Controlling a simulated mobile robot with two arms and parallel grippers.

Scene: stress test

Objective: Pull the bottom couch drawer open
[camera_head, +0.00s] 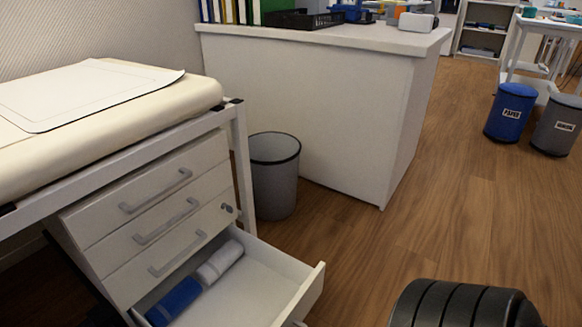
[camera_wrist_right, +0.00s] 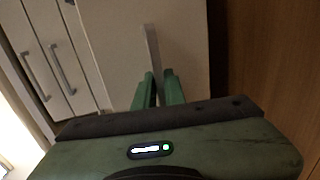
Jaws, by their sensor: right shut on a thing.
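A white drawer unit (camera_head: 160,212) stands under the padded couch (camera_head: 110,120). Its upper drawers are closed, each with a grey bar handle. The bottom drawer (camera_head: 262,283) is pulled out, its front panel well clear of the unit. Inside lie a blue roll (camera_head: 174,302) and a white roll (camera_head: 219,262). In the right wrist view my right gripper (camera_wrist_right: 159,82) is shut on the bottom drawer's handle (camera_wrist_right: 153,45), against its front panel (camera_wrist_right: 115,35). My left gripper is not in view.
A grey waste bin (camera_head: 274,178) stands beside the couch leg, behind the open drawer. A white desk (camera_head: 310,110) is behind it. Blue (camera_head: 510,115) and grey (camera_head: 557,127) bins stand at the far right. The wooden floor (camera_head: 400,235) right of the drawer is mostly clear.

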